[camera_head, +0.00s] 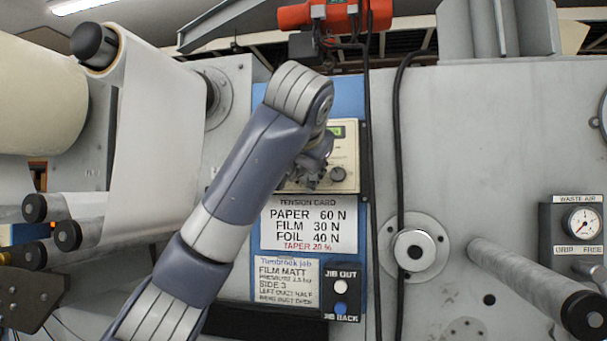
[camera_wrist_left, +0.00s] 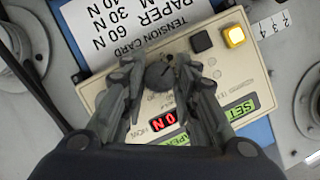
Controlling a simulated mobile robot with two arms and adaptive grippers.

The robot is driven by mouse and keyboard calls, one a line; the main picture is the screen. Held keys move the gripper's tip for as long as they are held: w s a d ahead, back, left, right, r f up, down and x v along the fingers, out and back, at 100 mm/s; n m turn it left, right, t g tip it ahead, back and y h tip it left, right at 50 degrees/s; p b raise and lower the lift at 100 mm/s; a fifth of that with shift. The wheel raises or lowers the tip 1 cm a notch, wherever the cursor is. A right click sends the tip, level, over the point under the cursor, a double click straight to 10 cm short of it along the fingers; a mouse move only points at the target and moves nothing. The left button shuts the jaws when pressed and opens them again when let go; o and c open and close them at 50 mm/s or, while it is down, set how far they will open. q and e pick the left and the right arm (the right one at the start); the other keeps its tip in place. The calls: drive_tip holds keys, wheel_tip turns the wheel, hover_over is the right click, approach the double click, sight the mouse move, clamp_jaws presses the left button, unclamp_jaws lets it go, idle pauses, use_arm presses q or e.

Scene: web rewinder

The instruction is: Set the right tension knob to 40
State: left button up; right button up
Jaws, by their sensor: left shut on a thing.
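A beige tension control panel (camera_head: 348,185) sits on the blue board, partly covered by my left arm. My left gripper (camera_head: 312,172) is in front of its lower part. In the left wrist view, the fingers (camera_wrist_left: 162,72) are shut on a dark round knob (camera_wrist_left: 158,78), one fingertip on each side. In the head view a dark knob (camera_head: 338,174) shows just right of the gripper. I cannot tell whether it is the same knob. A red display (camera_wrist_left: 165,120) and a green display (camera_wrist_left: 241,110) are lit; their figures are hard to read. My right gripper is not in view.
A tension card (camera_head: 309,222) below the panel lists paper 60 N, film 30 N, foil 40 N. A yellow-lit button (camera_wrist_left: 235,36) is on the panel. Black cables (camera_head: 371,120) hang just right of it. A jib button box (camera_head: 341,292) is below.

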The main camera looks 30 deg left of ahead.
use_arm(q)
drive_tip(key=shift+d+f+m+y+b, duration=0.15)
drive_tip(key=shift+m+y+b, duration=0.2)
drive_tip(key=shift+m+y, duration=0.5)
drive_tip(key=m+y+b, duration=0.1)
drive_tip(key=m, duration=0.2)
drive_tip(key=shift+f+t+b, duration=0.15)
drive_tip(key=shift+t+b, duration=0.15)
drive_tip(key=m+y+b, duration=0.1)
drive_tip(key=m, duration=0.2)
drive_tip(key=shift+f+t+y+b, duration=0.1)
drive_tip(key=shift+t+y+b, duration=0.2)
drive_tip(key=shift+b, duration=0.1)
drive_tip(key=shift+m+t+y+b, duration=0.25)
drive_tip(key=shift+m+t+b, duration=0.15)
drive_tip(key=shift+m+b, duration=0.65)
drive_tip(key=shift+m, duration=0.4)
drive_tip(key=o, duration=1.1)
drive_tip(key=shift+c, duration=0.2)
